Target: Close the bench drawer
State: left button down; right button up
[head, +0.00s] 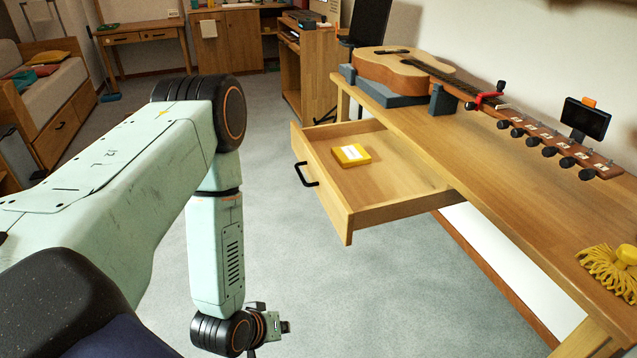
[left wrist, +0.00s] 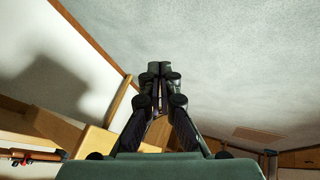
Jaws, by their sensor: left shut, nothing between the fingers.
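The bench drawer (head: 400,195) is pulled well out from under the wooden bench (head: 540,205) in the head view. It has a black handle (head: 306,175) on its front and holds a yellow box with a white label (head: 351,155). My left gripper (head: 287,327) hangs low at the bottom of the head view, in front of the drawer and apart from it. In the left wrist view its fingers (left wrist: 158,70) are together with nothing between them. Pale wood, probably part of the bench or drawer, shows behind it (left wrist: 90,138). My right gripper is not in view.
A guitar (head: 405,70) lies on the bench on grey supports, its neck along the back with a red clamp (head: 487,98). A yellow mop-like brush (head: 612,268) lies at the bench's right end. Open grey floor (head: 330,290) lies in front of the drawer.

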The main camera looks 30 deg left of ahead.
aim_at(324, 179)
pick_arm(q)
jog(key=w+a+r+n+t+y+p, duration=0.1)
jog(key=w+a+r+n+t, duration=0.45)
jog(key=w+r, duration=0.2)
jog(key=w+a+r+n+t+y, duration=0.1)
jog(key=w+a+r+n+t, duration=0.3)
jog(key=w+r+n+t, duration=0.4)
jog(key=w+b, duration=0.1)
jog(key=w, duration=0.2)
jog(key=w+m+g+b, duration=0.1)
jog(key=w, duration=0.3)
jog(key=w+d+r+g+b, duration=0.1)
jog(key=w+b, duration=0.1)
jog(key=w, duration=0.2)
jog(key=shift+w+d+m+h, duration=0.1)
jog(key=shift+m+h, duration=0.2)
jog(key=shift+m, duration=0.05)
jog(key=shift+w+d, duration=0.25)
jog(key=shift+w, duration=0.1)
jog(key=shift+w+d, duration=0.1)
jog(key=shift+d, duration=0.05)
